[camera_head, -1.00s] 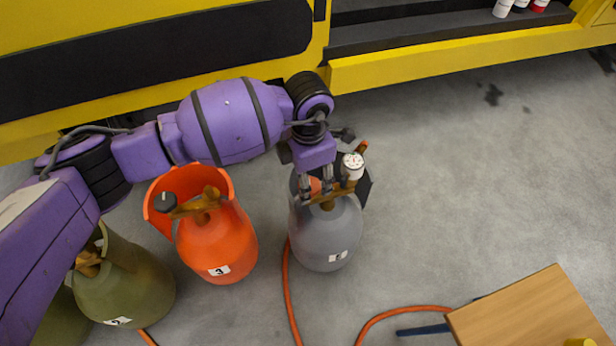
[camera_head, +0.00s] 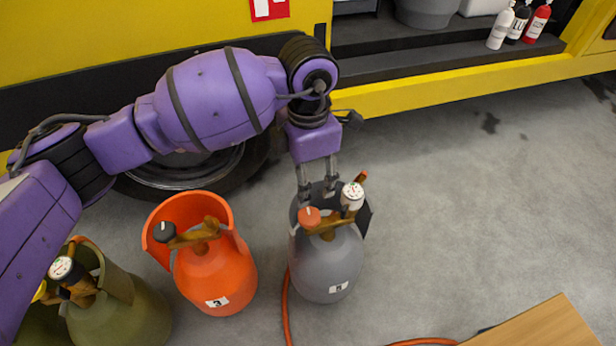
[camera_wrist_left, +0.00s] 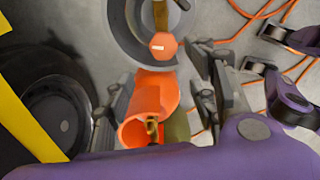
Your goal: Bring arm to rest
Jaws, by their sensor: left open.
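My left gripper (camera_head: 318,190) is open and empty in the head view. Its fingertips are just behind and above the orange knob (camera_head: 309,217) of the grey cylinder (camera_head: 326,268), apart from the knob as far as I can tell. The grey cylinder stands upright with a white gauge (camera_head: 352,194) on its brass valve. In the left wrist view the spread fingers (camera_wrist_left: 160,98) show, with the orange knob (camera_wrist_left: 162,46) beyond them. My left arm reaches in from the left above the cylinders.
An orange cylinder (camera_head: 214,276) stands left of the grey one, and an olive cylinder (camera_head: 118,310) further left. A yellow vehicle (camera_head: 440,95) with a wheel is behind. A wooden top (camera_head: 535,325) is at lower right. An orange hose (camera_head: 286,310) lies on the floor. Floor at right is clear.

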